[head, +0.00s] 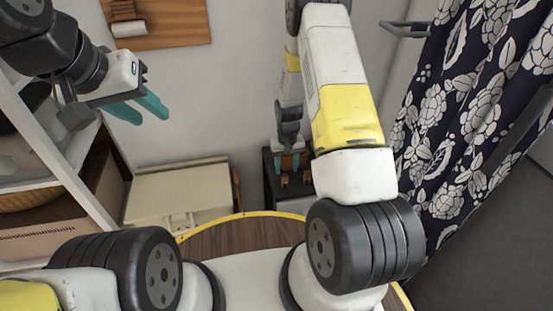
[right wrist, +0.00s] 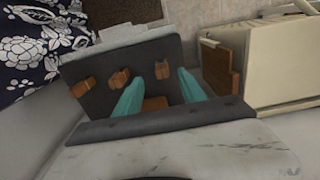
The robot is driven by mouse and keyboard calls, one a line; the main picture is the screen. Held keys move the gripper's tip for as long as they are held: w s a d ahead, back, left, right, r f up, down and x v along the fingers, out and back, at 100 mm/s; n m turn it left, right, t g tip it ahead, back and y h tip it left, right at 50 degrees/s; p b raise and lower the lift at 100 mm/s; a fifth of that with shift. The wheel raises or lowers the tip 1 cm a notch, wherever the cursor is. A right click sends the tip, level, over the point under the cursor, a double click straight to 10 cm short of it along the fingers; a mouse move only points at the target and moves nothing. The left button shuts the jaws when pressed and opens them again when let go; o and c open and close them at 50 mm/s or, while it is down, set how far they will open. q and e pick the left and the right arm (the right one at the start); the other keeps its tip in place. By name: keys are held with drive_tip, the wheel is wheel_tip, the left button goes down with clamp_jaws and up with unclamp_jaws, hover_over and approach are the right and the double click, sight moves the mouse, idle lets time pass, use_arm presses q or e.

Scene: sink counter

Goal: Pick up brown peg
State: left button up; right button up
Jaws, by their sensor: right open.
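Several brown pegs sit on a dark panel low by the wall. In the right wrist view one peg (right wrist: 161,70) shows between the teal fingertips, and others show to the left, one at the far left (right wrist: 82,88) and one nearer (right wrist: 119,79). Another brown block (right wrist: 154,103) lies lower, between the fingers. My right gripper (right wrist: 159,80) is open, with nothing visibly gripped; I cannot tell whether it touches a peg. In the head view my right gripper (head: 288,160) hangs over the dark panel (head: 270,180). My left gripper (head: 141,107) is open and empty at upper left.
A cream cabinet (head: 180,192) stands left of the dark panel. White shelving (head: 50,150) is at the left. A patterned curtain (head: 470,110) hangs at the right. A wooden wall board (head: 165,20) is at the top.

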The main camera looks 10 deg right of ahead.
sight(285, 175)
drive_tip(key=f, duration=0.6)
drive_tip(key=shift+w+a+f, duration=0.1)
drive_tip(key=shift+w+a, duration=0.15)
drive_tip(key=shift+c, duration=0.5)
clamp_jaws()
